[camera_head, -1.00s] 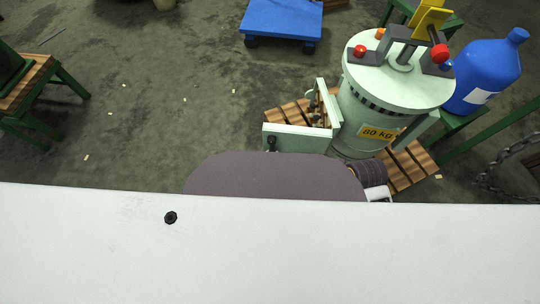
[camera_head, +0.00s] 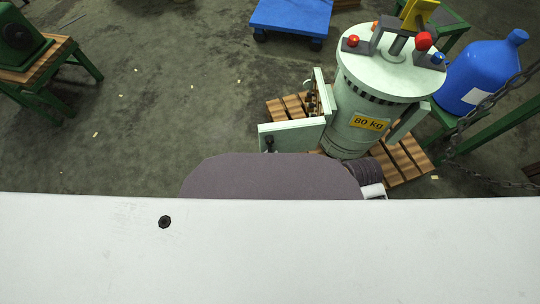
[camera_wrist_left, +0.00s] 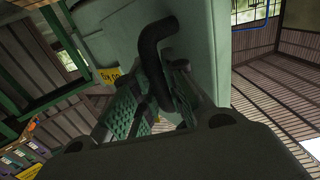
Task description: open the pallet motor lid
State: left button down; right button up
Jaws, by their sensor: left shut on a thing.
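A pale green panel (camera_head: 290,135) stands at the left of the cylindrical green vessel on the pallet in the head view. It meets a second upright panel (camera_head: 318,90) at an angle, with small brownish parts between them. A black handle (camera_head: 269,142) sits on the front panel. In the left wrist view my left gripper (camera_wrist_left: 157,98) is shut on the bent black handle (camera_wrist_left: 152,50), close against a pale green surface. In the head view my own body hides much of the area in front of the panel. My right gripper is not in view.
The vessel (camera_head: 380,90), labelled 80 KG, stands on a slatted wooden pallet (camera_head: 398,160). A blue jug (camera_head: 482,75) and a hanging chain (camera_head: 480,112) are at the right. A blue cart (camera_head: 290,15) is at the back. The floor at left centre is clear.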

pick_arm(q)
jog(key=shift+s+d, duration=0.15)
jog(key=shift+s, duration=0.1)
jog(key=c, duration=1.7)
grip_release()
jog(key=shift+v, duration=6)
